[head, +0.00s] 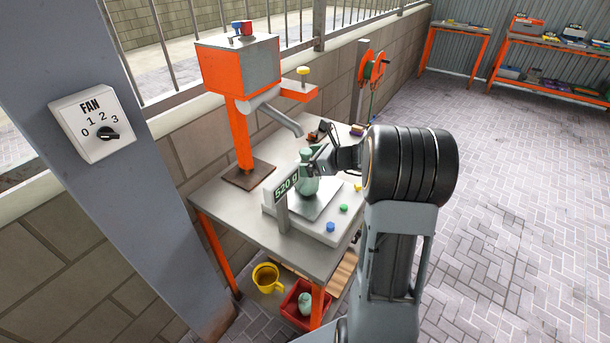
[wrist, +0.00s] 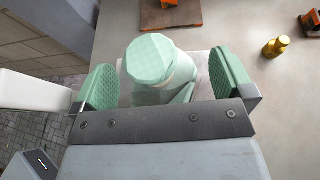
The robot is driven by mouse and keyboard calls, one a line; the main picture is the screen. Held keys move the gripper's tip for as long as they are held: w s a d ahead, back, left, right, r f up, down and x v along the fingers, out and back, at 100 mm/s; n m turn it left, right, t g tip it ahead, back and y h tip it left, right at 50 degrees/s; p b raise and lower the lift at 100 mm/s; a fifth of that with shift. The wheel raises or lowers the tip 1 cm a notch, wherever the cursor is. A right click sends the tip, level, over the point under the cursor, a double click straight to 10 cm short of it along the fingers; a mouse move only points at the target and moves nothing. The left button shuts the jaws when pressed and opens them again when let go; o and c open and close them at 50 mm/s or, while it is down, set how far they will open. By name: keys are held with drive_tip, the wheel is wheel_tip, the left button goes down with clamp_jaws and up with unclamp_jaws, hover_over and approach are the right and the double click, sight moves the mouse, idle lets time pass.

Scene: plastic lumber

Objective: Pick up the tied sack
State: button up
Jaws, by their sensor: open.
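A pale green tied sack (head: 307,184) stands upright on the plate of a white scale (head: 270,210) on the workbench. The scale's display (head: 287,188) reads 520 g. My gripper (head: 314,158) is at the sack's upper part. In the wrist view the sack (wrist: 152,58) lies between the two green-padded fingers of my gripper (wrist: 165,84), which are open, with a visible gap on each side. Its lower part is partly hidden by the gripper body. A second pale green sack (head: 305,303) sits in a red crate (head: 291,301) on the lower shelf.
An orange-and-grey machine with a spout (head: 285,119) stands behind the scale. A small brass-coloured item (wrist: 275,47) stands right of the sack in the wrist view. Paved floor to the right is clear.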

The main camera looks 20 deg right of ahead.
drive_tip(key=shift+w+a+f, duration=0.15)
drive_tip(key=shift+w+a, duration=0.15)
drive_tip(key=shift+w, duration=0.05)
drive_tip(key=shift+c, duration=0.5)
